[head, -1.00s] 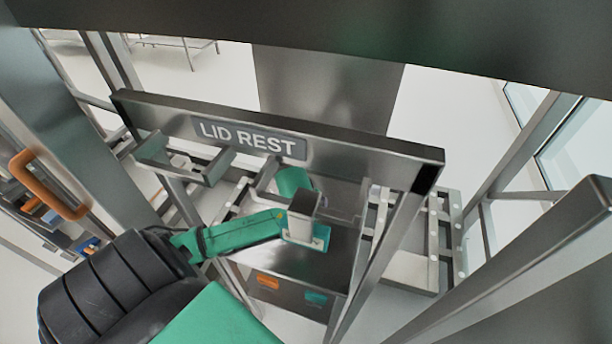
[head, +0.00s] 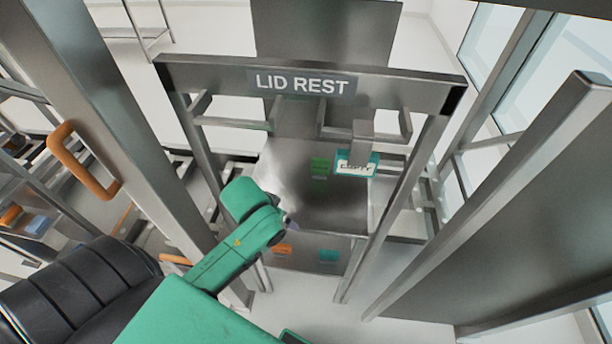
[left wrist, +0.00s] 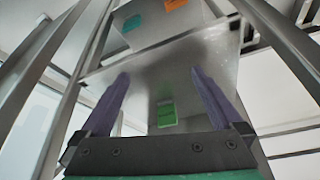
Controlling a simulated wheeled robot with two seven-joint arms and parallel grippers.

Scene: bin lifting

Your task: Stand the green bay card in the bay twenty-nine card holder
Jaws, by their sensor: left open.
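A small green card (head: 320,165) is on the shiny steel top; it also shows in the left wrist view (left wrist: 167,115) between my finger lines, apart from both fingers. I cannot tell whether it stands in a holder. A teal-framed white plate (head: 357,169), apparently reading "EMPTY", is just right of it, by a grey post. No number is readable, so I cannot tell which part is the bay twenty-nine holder. My left gripper (left wrist: 160,95) is open and empty; in the head view it is mostly hidden behind my green wrist, left of and nearer than the card. My right gripper is not in view.
An orange handle (head: 82,160) is at left.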

